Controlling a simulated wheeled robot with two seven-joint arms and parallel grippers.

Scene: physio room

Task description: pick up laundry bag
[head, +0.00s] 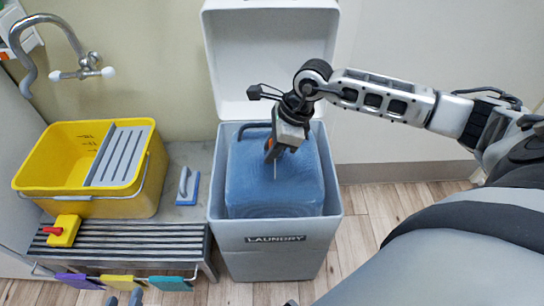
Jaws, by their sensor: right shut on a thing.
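The laundry bag (262,185) is a blue, boxy bag inside an open grey-white bin labelled LAUNDRY (226,240). A dark strap or handle shows at the bag's upper left edge. My right gripper (275,155) reaches in from the right, points down over the bag's top and is shut on the bag. The exact grip point is partly hidden by the gripper. The bag still sits within the bin's walls.
The bin's raised lid (265,50) stands behind my right gripper. Left of the bin, a slatted bench (120,245) and grey ledge hold a yellow bucket (150,185), a blue-and-white brush (188,186) and a yellow block with a red handle (63,231). A tap (70,40) is upper left. Wooden floor (365,215) is clear right of the bin.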

